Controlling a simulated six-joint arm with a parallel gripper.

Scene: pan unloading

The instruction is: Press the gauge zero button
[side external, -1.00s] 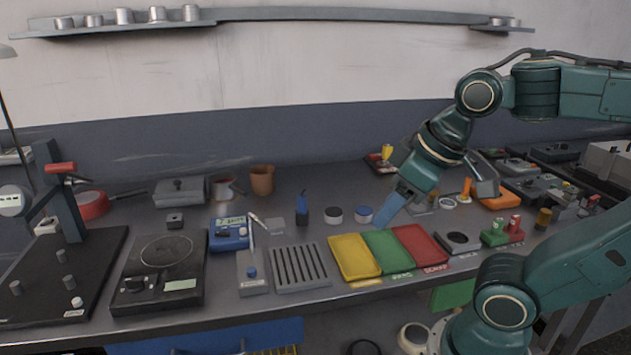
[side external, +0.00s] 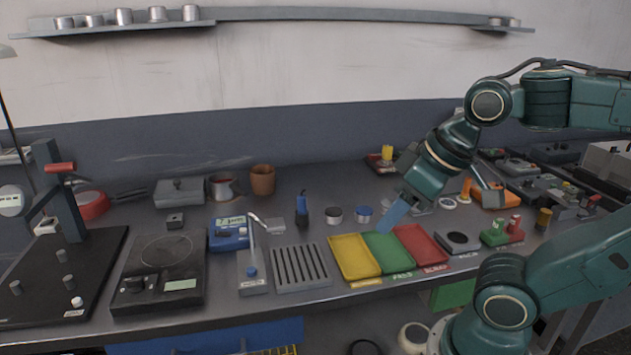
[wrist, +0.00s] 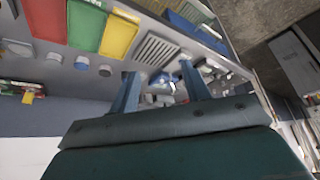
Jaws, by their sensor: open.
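A round gauge (side external: 12,200) with a small display is on a dark stand at the far left in the side view. Its black base (side external: 60,272) carries several grey posts and a white button (side external: 77,302) with a label in front; the label is too small to read. My gripper (side external: 390,216) is over the green tray, far to the right of the gauge and the button. In the wrist view, my gripper (wrist: 157,70) shows two blue fingers spread apart with nothing between them. I cannot pick out the white button in the wrist view.
Between my gripper and the gauge base are the yellow tray (side external: 354,257), a slotted grey block (side external: 300,267), a device with a blue button (side external: 251,271), a blue meter (side external: 229,233) and a black scale (side external: 160,270). Green (side external: 387,252) and red trays (side external: 420,245) lie near the gripper.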

